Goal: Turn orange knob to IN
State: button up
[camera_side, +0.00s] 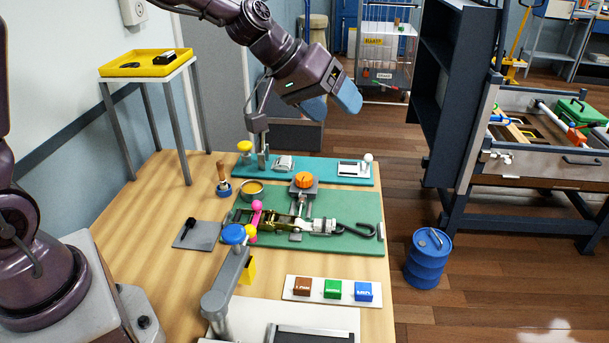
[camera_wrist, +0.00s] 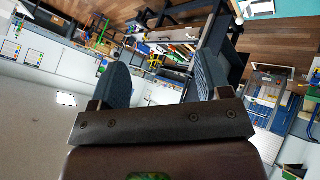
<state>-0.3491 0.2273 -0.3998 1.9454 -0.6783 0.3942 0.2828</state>
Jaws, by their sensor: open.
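The orange knob (camera_side: 304,181) sits on a grey mount at the back middle of the green board (camera_side: 367,205). Any IN marking on it is too small to read. My gripper (camera_side: 333,108) hangs in the air well above and behind the knob, tilted, with blue fingertips. It is open and empty. In the wrist view, my gripper (camera_wrist: 163,85) shows its two blue-grey fingers apart, with the far room between them and no knob in sight.
On the wooden table, a ratchet strap (camera_side: 285,222) with a black hook lies on the green board. A blue-topped lever (camera_side: 233,235) stands in front. Coloured blocks (camera_side: 333,289) sit at the front right. A teal board (camera_side: 322,165) lies behind. A blue drum (camera_side: 427,259) stands on the floor.

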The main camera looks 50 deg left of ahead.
jog(key=w+a+f+n+t, duration=0.1)
jog(key=w+a+n+t, duration=0.25)
jog(key=w, duration=0.65)
jog(key=w+a+f+n+y, duration=0.4)
jog(key=w+a+n+y, duration=0.1)
jog(key=w+a+n, duration=0.15)
jog(key=n+g, duration=0.2)
jog(key=g, duration=0.9)
send_near(305, 177)
jog(key=shift+h, duration=0.4)
jog(key=f, duration=0.6)
jog(key=a+f, duration=0.1)
jog(key=f, duration=0.2)
jog(key=shift+f, duration=0.25)
jog(key=c, duration=0.9)
